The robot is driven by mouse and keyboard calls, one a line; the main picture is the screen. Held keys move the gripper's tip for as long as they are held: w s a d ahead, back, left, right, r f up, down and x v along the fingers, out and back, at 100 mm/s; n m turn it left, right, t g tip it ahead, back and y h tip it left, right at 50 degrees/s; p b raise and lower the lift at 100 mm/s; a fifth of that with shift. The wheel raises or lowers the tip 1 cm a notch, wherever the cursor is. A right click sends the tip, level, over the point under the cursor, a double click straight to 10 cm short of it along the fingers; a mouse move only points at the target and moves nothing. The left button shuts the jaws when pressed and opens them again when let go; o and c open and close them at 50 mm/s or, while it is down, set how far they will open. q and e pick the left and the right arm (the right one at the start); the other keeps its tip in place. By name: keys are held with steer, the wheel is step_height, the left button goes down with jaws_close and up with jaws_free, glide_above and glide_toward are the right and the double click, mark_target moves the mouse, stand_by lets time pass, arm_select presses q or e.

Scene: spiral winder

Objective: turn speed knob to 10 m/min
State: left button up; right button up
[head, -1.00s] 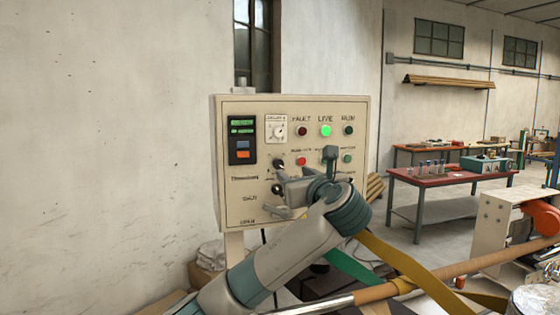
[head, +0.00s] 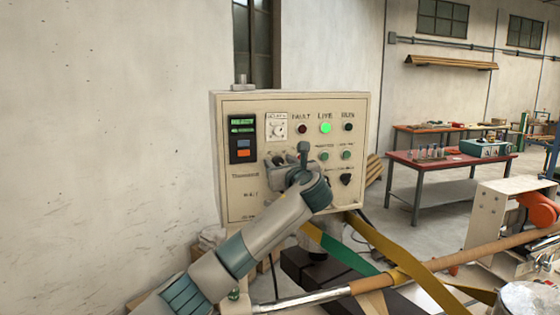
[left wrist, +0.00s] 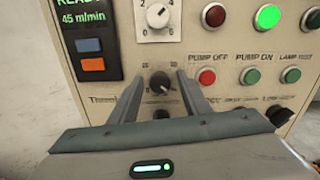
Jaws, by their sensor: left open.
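The cream control panel (head: 232,190) stands by the wall in the head view, and its display reads READY and 45 m/min in the left wrist view (left wrist: 82,18). A black knob (left wrist: 160,83) with a white mark and small scale figures sits below a white numbered dial (left wrist: 157,16); I cannot read the knob's own label. My left gripper (left wrist: 163,77) is open, its two fingers on either side of the black knob; contact cannot be told. In the head view my left gripper (head: 281,160) covers the knob area. My right gripper is not in view.
Red (left wrist: 207,76) and green (left wrist: 250,77) push buttons sit right of the fingers. Another black knob (head: 346,180) is at the panel's lower right. Yellow and green straps (head: 400,262) and a long tube (head: 440,264) lie below right. A red-topped bench (head: 400,157) stands behind.

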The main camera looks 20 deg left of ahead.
arm_select(q)
steer(key=c, duration=1)
steer(key=shift+c, duration=0.2)
